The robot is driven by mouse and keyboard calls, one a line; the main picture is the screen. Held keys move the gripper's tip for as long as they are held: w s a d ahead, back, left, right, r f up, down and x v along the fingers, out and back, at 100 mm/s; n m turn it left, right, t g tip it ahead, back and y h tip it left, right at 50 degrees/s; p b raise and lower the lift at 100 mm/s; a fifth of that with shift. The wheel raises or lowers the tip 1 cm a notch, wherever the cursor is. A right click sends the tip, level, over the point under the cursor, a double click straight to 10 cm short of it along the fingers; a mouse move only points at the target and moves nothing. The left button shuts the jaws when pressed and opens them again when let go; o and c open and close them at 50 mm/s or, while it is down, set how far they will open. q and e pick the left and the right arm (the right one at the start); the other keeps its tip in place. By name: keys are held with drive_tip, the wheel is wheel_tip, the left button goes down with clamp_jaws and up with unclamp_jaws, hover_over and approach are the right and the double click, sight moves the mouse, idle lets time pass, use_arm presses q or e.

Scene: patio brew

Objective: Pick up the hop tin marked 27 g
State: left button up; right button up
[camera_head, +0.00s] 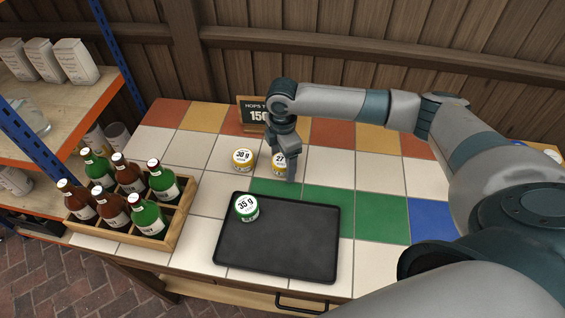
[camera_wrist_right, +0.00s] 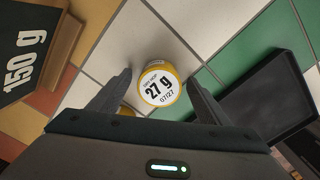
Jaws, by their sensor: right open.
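The hop tin marked 27 g (camera_head: 279,161) is a small yellow tin with a white lid, standing on the tiled top. It also shows in the right wrist view (camera_wrist_right: 158,84), ahead of and between the fingers. My right gripper (camera_head: 287,158) is above and beside it in the head view, partly covering it. In the right wrist view the gripper (camera_wrist_right: 158,88) is open and empty. A yellow tin marked 30 g (camera_head: 243,159) stands just left of the 27 g tin. My left gripper is not in view.
A black tray (camera_head: 285,250) with a green 35 g tin (camera_head: 247,208) lies in front. A wooden crate of bottles (camera_head: 178,225) stands at left. A sign reading 150 g (camera_head: 252,113) stands behind. Tiles to the right (camera_head: 380,180) are clear.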

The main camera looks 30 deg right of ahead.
drive_tip(key=shift+f, duration=0.2)
drive_tip(key=c, duration=1.2)
drive_tip(key=shift+o, duration=0.2)
drive_tip(key=shift+r, duration=0.6)
drive_tip(key=r, duration=0.1)
drive_tip(key=r+b, duration=0.1)
drive_tip(key=r, duration=0.1)
drive_tip(key=shift+s+d+r, duration=0.15)
drive_tip(key=shift+s+d, duration=0.1)
drive_tip(key=shift+d, duration=0.15)
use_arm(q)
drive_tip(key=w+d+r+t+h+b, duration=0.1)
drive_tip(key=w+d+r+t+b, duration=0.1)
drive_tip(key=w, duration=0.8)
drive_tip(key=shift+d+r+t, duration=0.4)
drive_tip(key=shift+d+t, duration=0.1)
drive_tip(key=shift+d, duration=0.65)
use_arm(e)
drive_tip(key=s+d+r, duration=0.6)
drive_tip(key=s+d, duration=0.1)
drive_tip(key=d, duration=0.1)
drive_tip(key=shift+r, duration=0.25)
